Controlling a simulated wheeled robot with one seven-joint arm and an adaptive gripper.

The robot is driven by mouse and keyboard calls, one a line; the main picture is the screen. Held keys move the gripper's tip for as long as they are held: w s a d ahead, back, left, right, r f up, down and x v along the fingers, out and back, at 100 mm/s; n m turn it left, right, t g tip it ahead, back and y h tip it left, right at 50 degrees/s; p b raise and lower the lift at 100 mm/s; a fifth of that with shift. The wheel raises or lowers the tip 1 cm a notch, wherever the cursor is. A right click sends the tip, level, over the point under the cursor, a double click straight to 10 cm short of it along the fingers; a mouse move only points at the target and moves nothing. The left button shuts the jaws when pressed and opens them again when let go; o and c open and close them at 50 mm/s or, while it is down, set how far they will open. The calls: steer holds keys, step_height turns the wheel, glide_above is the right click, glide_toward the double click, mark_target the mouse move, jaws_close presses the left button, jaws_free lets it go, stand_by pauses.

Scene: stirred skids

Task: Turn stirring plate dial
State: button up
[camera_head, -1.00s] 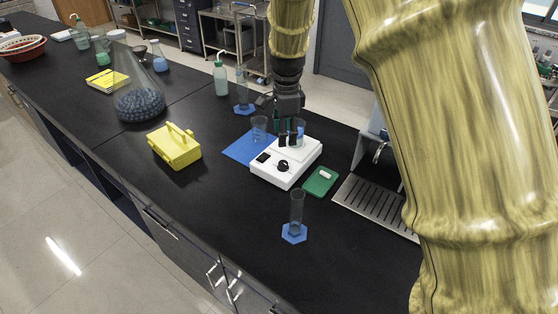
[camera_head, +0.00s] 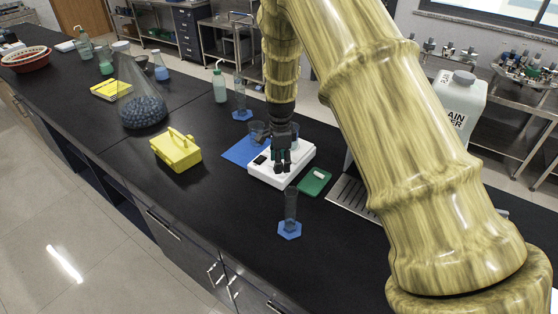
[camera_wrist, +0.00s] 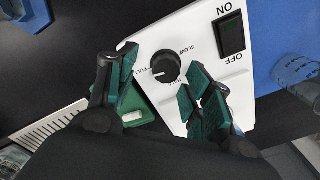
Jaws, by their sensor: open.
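The white stirring plate (camera_head: 296,171) stands on the black bench, partly on a blue mat, in the head view. It also shows in the wrist view (camera_wrist: 194,29). Its black dial (camera_wrist: 165,66) has a pale pointer mark and lettering around it. A black ON/OFF switch (camera_wrist: 231,36) sits beside the dial. Contact with the dial cannot be told.
A green tray with a small white piece (camera_head: 315,181) lies right of the plate. A cylinder on a blue foot (camera_head: 290,228) stands in front. A beaker (camera_head: 257,132) stands behind. A yellow carrier (camera_head: 176,150) is at left, and a metal drain grille (camera_head: 350,196) at right.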

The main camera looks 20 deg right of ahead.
steer(key=shift+w+a+f, duration=0.15)
steer(key=shift+w+f, duration=0.5)
steer(key=shift+f, duration=0.3)
steer(key=shift+s+r, duration=0.3)
steer(key=shift+s, duration=0.15)
steer(key=shift+w+f, duration=0.25)
steer(key=c, duration=0.8)
steer(key=shift+r, duration=0.1)
steer(key=shift+c, duration=1.3)
